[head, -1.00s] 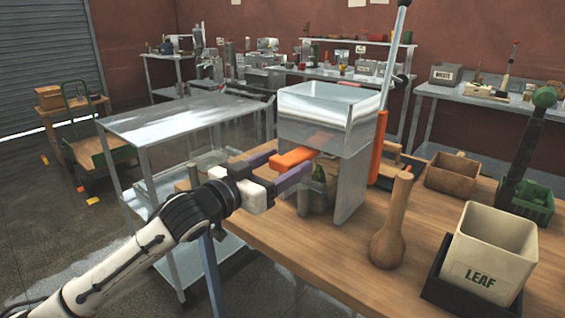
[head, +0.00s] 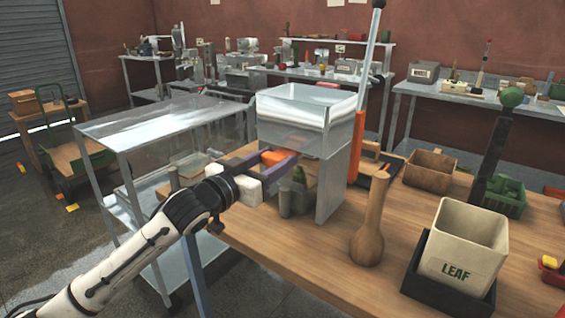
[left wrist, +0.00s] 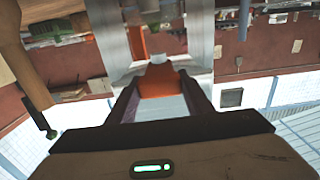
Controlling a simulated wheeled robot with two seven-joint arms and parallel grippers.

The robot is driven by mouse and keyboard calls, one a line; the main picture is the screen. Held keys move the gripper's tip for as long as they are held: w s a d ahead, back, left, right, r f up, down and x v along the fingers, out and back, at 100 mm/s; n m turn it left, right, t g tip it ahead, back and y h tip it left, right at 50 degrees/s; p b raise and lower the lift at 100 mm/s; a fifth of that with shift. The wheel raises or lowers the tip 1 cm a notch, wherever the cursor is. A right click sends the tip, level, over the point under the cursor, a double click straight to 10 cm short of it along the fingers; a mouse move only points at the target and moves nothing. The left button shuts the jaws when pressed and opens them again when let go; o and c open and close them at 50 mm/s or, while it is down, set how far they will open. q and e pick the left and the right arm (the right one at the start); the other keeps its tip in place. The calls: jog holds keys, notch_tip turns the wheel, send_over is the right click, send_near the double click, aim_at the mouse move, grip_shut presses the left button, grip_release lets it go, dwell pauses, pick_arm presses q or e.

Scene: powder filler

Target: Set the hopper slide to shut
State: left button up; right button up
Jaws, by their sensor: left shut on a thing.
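The hopper (head: 305,118) is a clear-topped metal bin on a grey stand on the wooden bench. Its orange slide (head: 272,158) shows low on the left side, mostly under the bin. My left gripper (head: 268,163) is shut on the slide's orange end, one purple-grey finger on each side. In the left wrist view the orange slide (left wrist: 160,82) lies between the two fingers (left wrist: 160,98) and runs toward the grey stand. How far it reaches inside is hidden. My right gripper is not in view.
A tall lever with an orange lower part (head: 357,140) rises beside the hopper. A wooden pestle-shaped piece (head: 369,225), a LEAF bin (head: 460,245) and a wooden tray (head: 428,172) stand to the right. A metal cart (head: 150,125) stands left of the bench.

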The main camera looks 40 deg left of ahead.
pick_arm(q)
jog(key=shift+w, duration=0.1)
jog(key=o, duration=1.5)
jog(key=shift+w, duration=0.1)
jog(key=s+b, duration=0.1)
jog(key=s, duration=0.9)
jog(key=shift+s, duration=0.2)
